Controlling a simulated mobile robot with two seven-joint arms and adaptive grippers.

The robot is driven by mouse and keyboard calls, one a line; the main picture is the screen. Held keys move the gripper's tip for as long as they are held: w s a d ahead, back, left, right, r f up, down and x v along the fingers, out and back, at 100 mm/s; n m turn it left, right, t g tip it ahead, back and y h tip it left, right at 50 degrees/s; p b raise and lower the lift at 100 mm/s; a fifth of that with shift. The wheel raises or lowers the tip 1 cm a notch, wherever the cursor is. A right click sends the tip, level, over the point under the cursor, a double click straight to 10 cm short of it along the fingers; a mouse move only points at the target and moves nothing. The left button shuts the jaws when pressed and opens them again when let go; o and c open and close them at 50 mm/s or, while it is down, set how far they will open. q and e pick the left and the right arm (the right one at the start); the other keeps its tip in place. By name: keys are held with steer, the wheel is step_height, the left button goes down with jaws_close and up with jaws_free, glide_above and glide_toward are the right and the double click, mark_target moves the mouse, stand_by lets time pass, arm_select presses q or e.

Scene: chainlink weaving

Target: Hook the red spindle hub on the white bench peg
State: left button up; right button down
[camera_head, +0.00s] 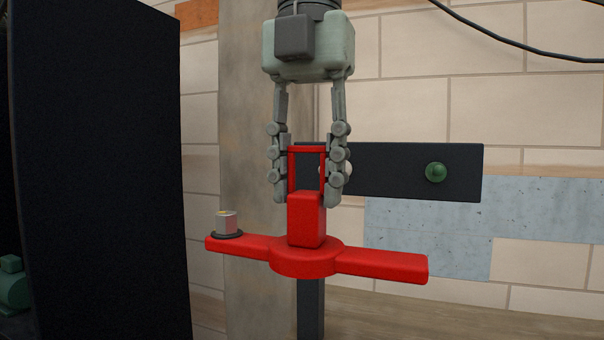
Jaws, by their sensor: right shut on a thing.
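The red spindle hub (306,256) hangs in the air with two long arms spread left and right, a block on its middle and an open rectangular loop on top. My right gripper (307,195) points down from above, its two fingers shut on the loop's sides. The white bench peg (349,172) sits on a dark board (400,185) behind the gripper; it is mostly hidden by a finger and the loop. I cannot tell how far the loop is from the peg. My left gripper is not in view.
A green peg (436,172) is on the same board, to the right. A dark post (311,318) stands below the hub. A pale block with a black ring (227,223) shows at the hub's left arm end. A large black panel (100,170) fills the left side.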

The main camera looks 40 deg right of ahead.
steer(key=shift+w+d+r+p, duration=0.1)
steer(key=shift+w+d+p, duration=0.3)
steer(key=shift+d, duration=0.3)
steer(key=shift+w+d, duration=0.1)
steer(key=shift+d, duration=0.1)
steer(key=shift+w+d, duration=0.15)
steer(key=shift+d, duration=0.2)
stand_by(0.8)
steer(key=shift+w+d, duration=0.45)
steer(key=shift+d, duration=0.35)
steer(key=shift+w+d, duration=0.4)
steer(key=shift+d, duration=0.45)
steer(key=shift+w+d, duration=0.45)
steer(key=shift+d, duration=0.35)
steer(key=shift+f, duration=0.2)
steer(key=shift+f+b, duration=0.5)
steer(key=shift+f, duration=0.2)
